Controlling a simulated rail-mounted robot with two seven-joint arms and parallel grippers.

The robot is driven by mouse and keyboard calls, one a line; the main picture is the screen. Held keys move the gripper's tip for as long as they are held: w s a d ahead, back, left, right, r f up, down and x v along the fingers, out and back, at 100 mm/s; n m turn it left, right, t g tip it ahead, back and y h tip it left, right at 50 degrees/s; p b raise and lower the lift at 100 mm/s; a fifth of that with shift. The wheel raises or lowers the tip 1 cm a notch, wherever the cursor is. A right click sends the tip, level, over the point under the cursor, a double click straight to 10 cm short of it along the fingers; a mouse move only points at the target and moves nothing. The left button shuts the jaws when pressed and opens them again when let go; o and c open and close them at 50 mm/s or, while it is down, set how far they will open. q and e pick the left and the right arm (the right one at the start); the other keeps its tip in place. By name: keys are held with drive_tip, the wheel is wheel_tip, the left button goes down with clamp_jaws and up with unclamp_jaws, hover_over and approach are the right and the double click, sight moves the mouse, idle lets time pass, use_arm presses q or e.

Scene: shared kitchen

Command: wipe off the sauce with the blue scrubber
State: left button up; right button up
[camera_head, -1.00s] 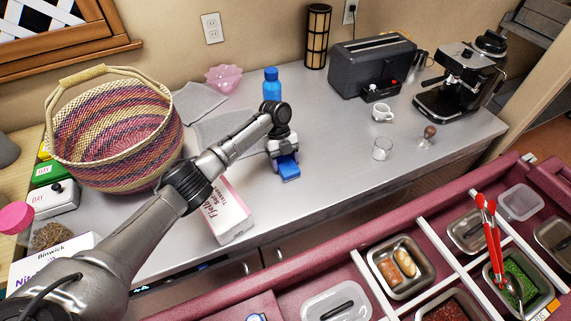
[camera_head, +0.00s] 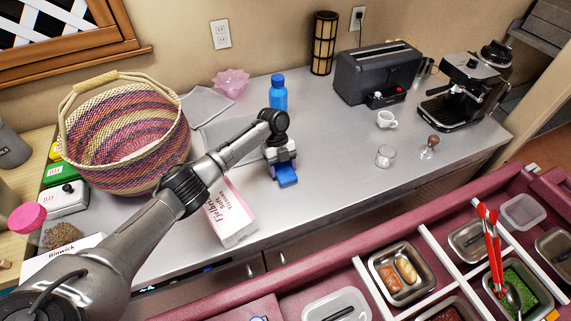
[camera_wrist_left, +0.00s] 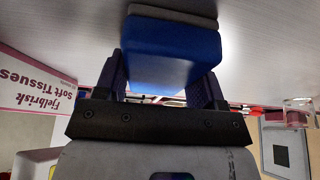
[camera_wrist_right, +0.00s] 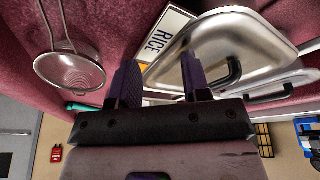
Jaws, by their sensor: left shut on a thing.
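The blue scrubber (camera_head: 287,177) is held in my left gripper (camera_head: 281,160), low over the steel counter (camera_head: 330,185). In the left wrist view the blue block (camera_wrist_left: 170,58) sits between both fingers, with a paler layer on its far side against or very near the counter. I see no sauce on the counter; any under the scrubber or arm is hidden. My right gripper (camera_wrist_right: 155,85) shows only in the right wrist view. Its fingers are apart with nothing between them, near a steel lidded container (camera_wrist_right: 220,50) and a strainer (camera_wrist_right: 70,70).
A pink tissue box (camera_head: 232,215) stands left of the scrubber near the counter's front edge. A blue bottle (camera_head: 278,92) stands behind it. A glass (camera_head: 385,156), a white cup (camera_head: 386,119) and a toaster (camera_head: 378,75) are to the right. The counter between scrubber and glass is clear.

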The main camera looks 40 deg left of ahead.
sight(270, 181)
use_arm(q)
drive_tip(key=shift+s+p, duration=0.2)
drive_tip(key=shift+p, duration=0.1)
use_arm(e)
drive_tip(key=shift+s+d+r, duration=0.1)
drive_tip(key=shift+s, duration=0.05)
use_arm(q)
drive_tip(key=shift+s+a, duration=0.1)
drive_tip(key=shift+s, duration=0.05)
use_arm(e)
drive_tip(key=shift+r, duration=0.15)
use_arm(q)
drive_tip(key=shift+s+a+p, duration=0.2)
drive_tip(key=shift+s+p, duration=0.45)
drive_tip(key=shift+p, duration=0.3)
use_arm(e)
drive_tip(key=shift+r, duration=0.85)
use_arm(q)
drive_tip(key=shift+s+a+f, duration=0.1)
drive_tip(key=shift+s, duration=0.1)
use_arm(e)
drive_tip(key=shift+r, duration=0.1)
drive_tip(key=shift+r, duration=0.15)
